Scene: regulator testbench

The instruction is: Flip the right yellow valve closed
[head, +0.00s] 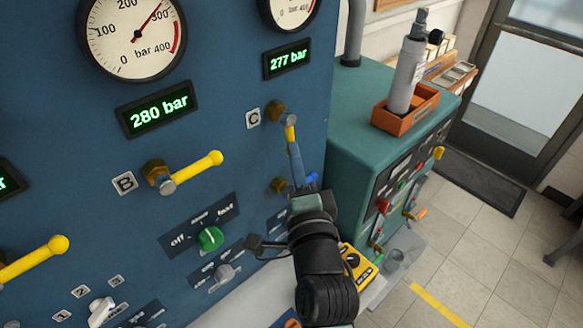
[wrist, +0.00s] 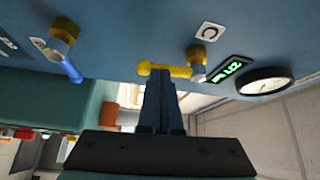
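The right yellow valve, beside label C, has a brass and grey hub (head: 279,112) on the blue panel. Its yellow handle (head: 290,132) points down from the hub, its lower part hidden behind my gripper. In the wrist view the handle (wrist: 180,71) runs sideways from the hub to a round knob at the left. My gripper (head: 293,146) has its dark blue fingers together. In the wrist view the fingertips (wrist: 159,73) overlap the handle's edge near its middle, with the knob sticking out past them. I cannot tell whether they touch it.
The yellow valve at B (head: 195,172) points right. A blue-handled valve (wrist: 68,58) sits near valve C; my gripper partly covers it in the head view. A green cabinet (head: 350,140) with an orange tray (head: 404,115) stands to the right. The gauge display above C (head: 288,60) reads 277 bar.

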